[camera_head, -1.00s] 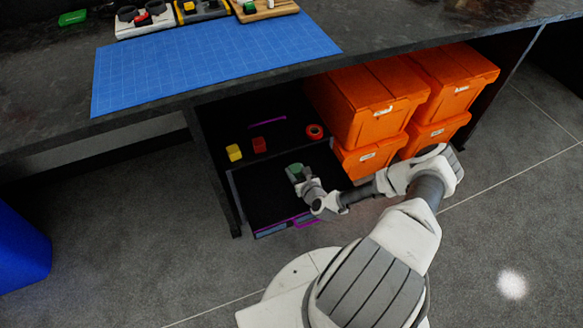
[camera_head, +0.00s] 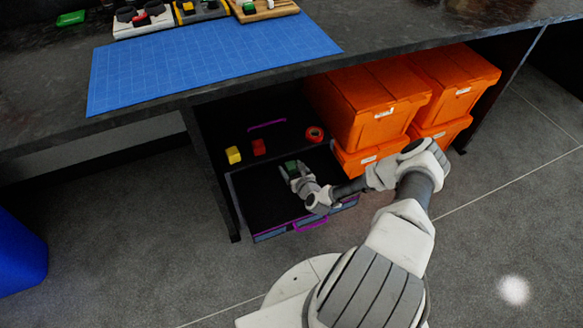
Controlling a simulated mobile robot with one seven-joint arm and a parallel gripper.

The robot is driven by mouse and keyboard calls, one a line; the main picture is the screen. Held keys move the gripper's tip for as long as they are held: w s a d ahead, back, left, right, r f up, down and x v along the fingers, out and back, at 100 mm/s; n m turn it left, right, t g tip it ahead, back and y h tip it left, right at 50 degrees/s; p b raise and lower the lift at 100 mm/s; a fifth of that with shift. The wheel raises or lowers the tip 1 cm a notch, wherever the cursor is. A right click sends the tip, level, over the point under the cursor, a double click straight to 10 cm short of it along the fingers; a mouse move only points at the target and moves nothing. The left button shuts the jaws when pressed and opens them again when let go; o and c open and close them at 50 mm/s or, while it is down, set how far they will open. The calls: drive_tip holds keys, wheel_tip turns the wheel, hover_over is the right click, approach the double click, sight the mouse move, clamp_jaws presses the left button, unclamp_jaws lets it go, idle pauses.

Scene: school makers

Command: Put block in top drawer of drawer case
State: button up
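The drawer case stands under the table, and its top drawer (camera_head: 262,204) is pulled out, with a dark interior and a purple handle (camera_head: 311,224) at the front. My gripper (camera_head: 292,169) points down into the right half of the open drawer. A dark green block (camera_head: 291,165) shows at its fingertips, with a pale finger on either side. At this size I cannot tell whether the fingers press on the block or whether it rests on the drawer floor. My wrist hides part of the drawer's right side.
On the case top lie a yellow block (camera_head: 233,155), a red block (camera_head: 258,147), a red-orange ring (camera_head: 315,134) and a purple handle-like bar (camera_head: 267,125). Orange bins (camera_head: 365,105) stand close at right. The table (camera_head: 60,130) overhangs behind, with a blue mat (camera_head: 210,65).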

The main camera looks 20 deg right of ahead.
drive_tip(key=shift+r, duration=0.1)
drive_tip(key=shift+s+r, duration=0.2)
drive_tip(key=p+v, duration=0.3)
drive_tip(key=v, duration=0.8)
drive_tip(key=shift+s+r+p, duration=0.1)
drive_tip(key=shift+s+p, duration=0.2)
drive_tip(key=shift+p, duration=0.05)
drive_tip(key=shift+w, duration=0.1)
